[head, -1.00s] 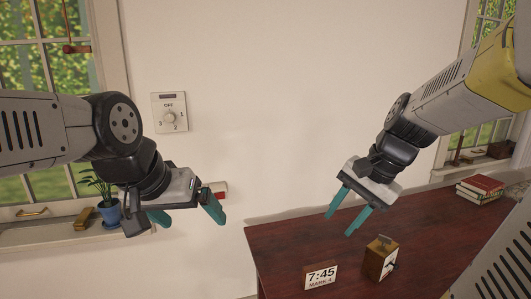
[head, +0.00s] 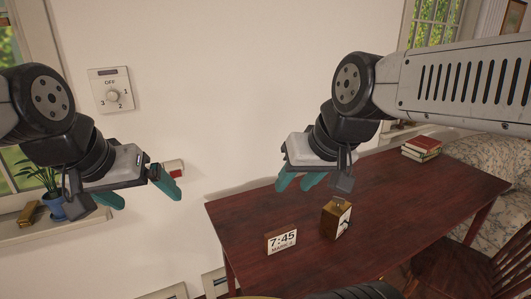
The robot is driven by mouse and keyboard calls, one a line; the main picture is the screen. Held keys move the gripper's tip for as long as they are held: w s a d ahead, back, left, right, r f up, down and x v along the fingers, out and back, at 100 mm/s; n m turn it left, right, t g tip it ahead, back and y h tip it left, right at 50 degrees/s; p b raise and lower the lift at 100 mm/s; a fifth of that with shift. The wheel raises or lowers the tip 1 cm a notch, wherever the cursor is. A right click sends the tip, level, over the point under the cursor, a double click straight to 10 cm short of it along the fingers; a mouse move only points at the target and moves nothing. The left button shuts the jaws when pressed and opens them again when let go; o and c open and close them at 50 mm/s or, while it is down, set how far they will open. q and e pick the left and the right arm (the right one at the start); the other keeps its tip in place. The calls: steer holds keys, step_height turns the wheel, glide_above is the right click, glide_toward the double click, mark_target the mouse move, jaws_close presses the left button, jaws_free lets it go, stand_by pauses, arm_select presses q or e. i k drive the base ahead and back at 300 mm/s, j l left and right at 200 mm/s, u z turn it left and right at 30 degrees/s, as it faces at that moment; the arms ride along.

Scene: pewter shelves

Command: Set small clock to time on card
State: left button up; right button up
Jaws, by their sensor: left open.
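The small clock (head: 330,219) is a wooden block with a light face and dark hands on its right side. It stands on the dark red table; its face is seen at a steep angle, so I cannot read the time. The white card (head: 282,241) stands left of it and reads 7:45, with "MARK 4" below. My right gripper (head: 299,184) is open and empty, above and to the left of the clock, apart from it. My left gripper (head: 144,197) is open and empty in front of the wall, well left of the table.
The table (head: 400,200) is mostly clear, with stacked books (head: 421,148) at its far right. A chair (head: 460,262) and a patterned sofa (head: 475,165) stand at the right. A dial plate (head: 111,90) is on the wall. A potted plant (head: 45,180) sits on the left windowsill.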

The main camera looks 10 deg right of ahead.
mark_target(333, 217)
steer(key=z, duration=1.3)
steer(key=i+l+u, duration=0.1)
steer(key=l+u, duration=0.35)
steer(key=u, duration=0.3)
steer(key=l+u, duration=0.35)
steer(key=i+l, duration=0.1)
steer(key=l, duration=0.15)
